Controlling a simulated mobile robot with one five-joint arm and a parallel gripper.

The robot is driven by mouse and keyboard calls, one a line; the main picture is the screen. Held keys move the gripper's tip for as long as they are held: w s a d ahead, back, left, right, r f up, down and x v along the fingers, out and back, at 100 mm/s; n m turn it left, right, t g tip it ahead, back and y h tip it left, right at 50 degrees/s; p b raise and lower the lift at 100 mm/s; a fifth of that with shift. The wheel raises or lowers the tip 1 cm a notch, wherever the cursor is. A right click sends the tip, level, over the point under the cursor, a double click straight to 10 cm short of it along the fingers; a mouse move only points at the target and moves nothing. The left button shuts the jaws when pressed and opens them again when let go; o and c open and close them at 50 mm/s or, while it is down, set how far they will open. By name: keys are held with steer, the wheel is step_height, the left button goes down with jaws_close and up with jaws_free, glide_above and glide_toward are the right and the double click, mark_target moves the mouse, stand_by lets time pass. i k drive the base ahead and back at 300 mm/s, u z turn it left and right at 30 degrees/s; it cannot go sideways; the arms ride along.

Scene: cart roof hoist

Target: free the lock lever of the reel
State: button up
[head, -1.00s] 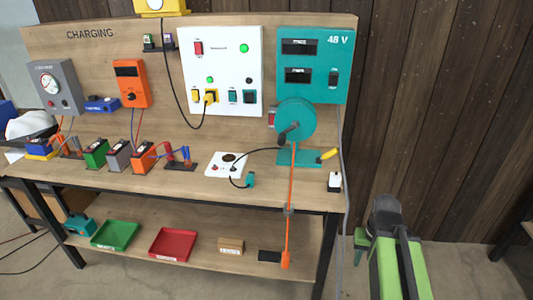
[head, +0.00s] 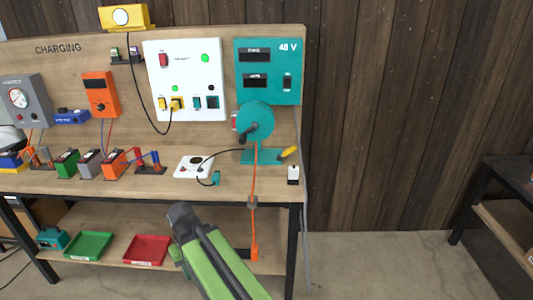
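The teal reel (head: 262,117) stands on the bench under the teal 48 V panel (head: 262,90), with a dark crank handle (head: 249,133) on its front. A lever with a yellow grip (head: 288,153) sticks up to the right from the reel's teal base (head: 262,158); it looks like the lock lever. An orange line (head: 254,183) hangs from the reel through a grey piece (head: 252,202) to an orange end piece (head: 254,251). My green arm rises in front of the lower shelf, left of the line. My gripper's fingers are not visible, and nothing of mine visibly touches the lever.
A white board (head: 186,100) with a plugged yellow connector stands left of the reel. A white socket box (head: 190,166) and a small white box (head: 293,174) sit on the benchtop. Green (head: 88,243) and red (head: 145,248) trays lie below. Floor right of the bench is clear.

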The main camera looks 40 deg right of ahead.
mark_target(291, 149)
steer(key=z, duration=0.15)
steer(key=i, duration=1)
steer(key=u, duration=0.1)
